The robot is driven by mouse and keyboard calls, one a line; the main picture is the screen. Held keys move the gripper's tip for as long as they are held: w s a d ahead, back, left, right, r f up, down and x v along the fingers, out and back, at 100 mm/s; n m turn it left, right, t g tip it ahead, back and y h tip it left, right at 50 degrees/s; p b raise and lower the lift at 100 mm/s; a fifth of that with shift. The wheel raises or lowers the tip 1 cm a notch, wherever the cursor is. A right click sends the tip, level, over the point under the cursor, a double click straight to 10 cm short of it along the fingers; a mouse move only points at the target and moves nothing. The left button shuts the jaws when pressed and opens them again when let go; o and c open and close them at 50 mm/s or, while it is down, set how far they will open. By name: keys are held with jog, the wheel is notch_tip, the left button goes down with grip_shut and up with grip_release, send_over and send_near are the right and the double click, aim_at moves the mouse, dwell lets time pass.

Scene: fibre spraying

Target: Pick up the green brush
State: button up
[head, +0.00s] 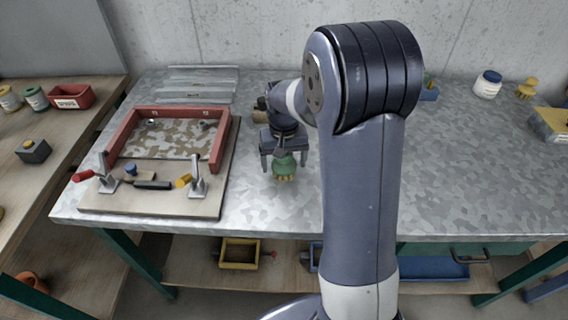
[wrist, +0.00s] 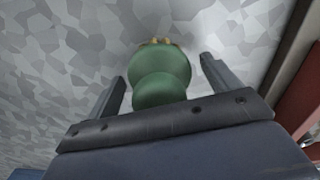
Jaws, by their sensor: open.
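The green brush (head: 285,168) stands on the grey metal table, right of the wooden fixture board, with its yellowish bristles toward the near side in the head view. In the wrist view the green brush (wrist: 160,78) shows a rounded green body and knob, with tan bristle tips at the far end. My gripper (head: 283,158) is over the brush. In the wrist view my gripper (wrist: 163,72) is open, with one finger on each side of the brush and visible gaps between. I cannot tell whether a finger touches it.
A wooden board (head: 150,203) with a red frame (head: 218,152) and toggle clamps lies left of the gripper. A white jar (head: 488,84) and a yellow brush (head: 527,88) stand at the back right. The table front between board and arm is clear.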

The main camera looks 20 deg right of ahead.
jog(key=shift+c, duration=0.5)
jog(key=c, duration=1)
jog(key=shift+r, duration=0.1)
notch_tip(320, 180, up, 10)
jog(key=o, duration=0.5)
jog(key=shift+c, duration=0.2)
jog(key=c, duration=0.3)
